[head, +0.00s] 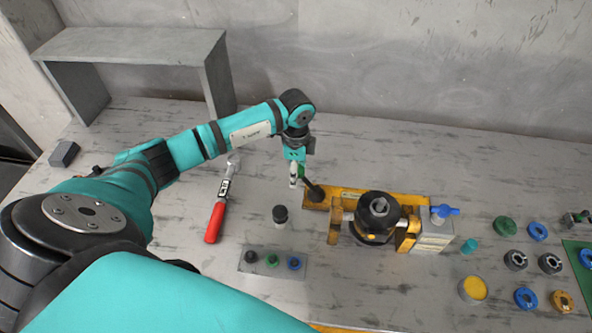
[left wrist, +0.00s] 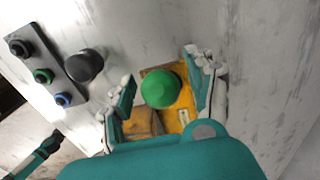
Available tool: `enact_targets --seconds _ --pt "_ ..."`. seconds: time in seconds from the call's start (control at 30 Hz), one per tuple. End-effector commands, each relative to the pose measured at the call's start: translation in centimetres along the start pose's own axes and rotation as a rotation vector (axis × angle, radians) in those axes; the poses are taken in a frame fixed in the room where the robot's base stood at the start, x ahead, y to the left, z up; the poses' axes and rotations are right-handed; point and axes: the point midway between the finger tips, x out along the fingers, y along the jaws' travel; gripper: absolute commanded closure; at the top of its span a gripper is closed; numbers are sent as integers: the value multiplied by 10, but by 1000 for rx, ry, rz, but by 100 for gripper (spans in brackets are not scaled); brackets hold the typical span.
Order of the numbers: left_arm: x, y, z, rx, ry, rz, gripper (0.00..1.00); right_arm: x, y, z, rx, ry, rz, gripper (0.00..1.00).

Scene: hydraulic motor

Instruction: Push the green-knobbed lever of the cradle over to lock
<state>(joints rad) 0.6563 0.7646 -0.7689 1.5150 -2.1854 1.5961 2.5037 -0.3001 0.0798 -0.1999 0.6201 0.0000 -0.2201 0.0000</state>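The yellow cradle (head: 412,199) stands on the table right of centre and carries a black motor (head: 378,212). Its lever (head: 314,191) rises at the cradle's left end and leans up and left. The green knob (left wrist: 160,89) is clear in the left wrist view; in the head view my gripper partly covers it. My left gripper (head: 294,178) points down at the knob. In the left wrist view its fingers (left wrist: 160,93) stand apart on either side of the knob, with gaps visible.
A black cylinder (head: 280,214) and a plate with three coloured pieces (head: 272,273) lie in front. A red-handled wrench (head: 216,220) lies left. A box with a blue valve (head: 434,238) stands at the cradle's right; several rings and caps lie beyond.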

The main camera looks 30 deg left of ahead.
Motion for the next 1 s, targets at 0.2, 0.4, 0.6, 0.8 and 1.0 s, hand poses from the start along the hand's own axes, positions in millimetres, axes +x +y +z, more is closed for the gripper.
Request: enact_targets --seconds 0.2,0.4,0.6,0.8,1.0 --pt "0 1 -1 2 1 2 44 -1 0 0 0 0 0 54" --pt "-13 1 -1 2 2 2 44 -12 0 -1 0 0 0 54" --pt "-30 1 -1 2 2 2 44 -26 0 -2 0 0 0 54" --pt "-46 1 -1 2 2 2 44 -39 0 -3 0 0 0 54" --pt "-60 1 -1 2 2 2 44 -50 1 -4 0 0 0 54"
